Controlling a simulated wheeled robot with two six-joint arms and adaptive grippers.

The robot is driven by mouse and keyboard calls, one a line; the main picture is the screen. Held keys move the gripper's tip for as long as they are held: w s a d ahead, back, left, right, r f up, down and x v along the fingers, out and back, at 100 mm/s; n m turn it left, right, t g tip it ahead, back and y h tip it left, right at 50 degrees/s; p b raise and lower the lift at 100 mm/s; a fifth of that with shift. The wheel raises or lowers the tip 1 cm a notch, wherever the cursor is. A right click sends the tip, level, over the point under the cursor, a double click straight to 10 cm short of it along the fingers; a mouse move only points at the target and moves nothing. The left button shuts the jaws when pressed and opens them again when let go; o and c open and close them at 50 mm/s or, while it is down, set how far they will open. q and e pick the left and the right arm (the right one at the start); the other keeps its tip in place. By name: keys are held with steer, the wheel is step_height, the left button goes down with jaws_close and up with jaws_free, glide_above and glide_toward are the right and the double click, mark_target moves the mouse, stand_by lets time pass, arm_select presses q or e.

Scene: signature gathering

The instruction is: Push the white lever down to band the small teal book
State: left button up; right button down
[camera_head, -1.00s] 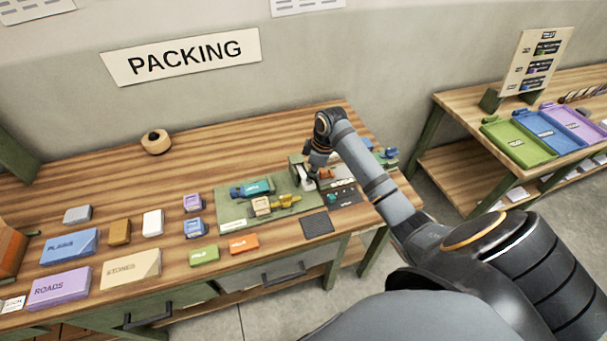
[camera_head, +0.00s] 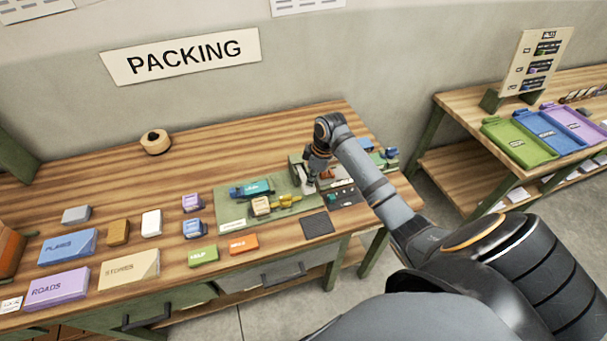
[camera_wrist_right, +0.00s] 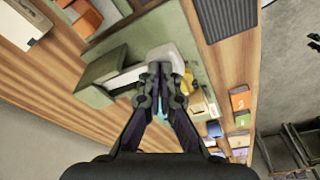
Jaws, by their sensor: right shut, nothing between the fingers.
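The small teal book (camera_head: 262,186) lies on the green mat (camera_head: 228,211) of the packing table, beside a yellow piece. My right gripper (camera_head: 311,181) is shut and empty, pointing down at the green banding station to the right of the book. The white lever (camera_head: 308,187) shows at its fingertips. In the right wrist view, the shut fingertips of the right gripper (camera_wrist_right: 160,72) overlap the white lever (camera_wrist_right: 172,56), close to or touching it; contact cannot be told. A little teal shows between the fingers. My left gripper is not in view.
Small coloured boxes stand on the left of the table, with larger books such as a blue one (camera_head: 70,247) and a purple one (camera_head: 58,287). A dark square pad (camera_head: 318,225) lies at the front edge. A side table holds coloured trays (camera_head: 520,140).

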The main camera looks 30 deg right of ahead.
steer(key=shift+s+d+b+x, duration=0.15)
steer(key=shift+b+x, duration=0.25)
steer(key=shift+x, duration=0.6)
steer(key=shift+s+d+b+x, duration=0.15)
steer(key=shift+b+x, duration=0.25)
steer(key=shift+x, duration=0.55)
stand_by(0.4)
steer(key=p+v, duration=0.4)
steer(key=w+a+p+v, duration=0.1)
steer(key=p+v, duration=0.1)
steer(key=shift+r+p, duration=0.2)
steer(key=shift+p, duration=0.2)
steer(key=p+v, duration=0.2)
steer(key=shift+w+a+r, duration=0.1)
steer(key=shift+r, duration=0.35)
steer(key=shift+f, duration=0.1)
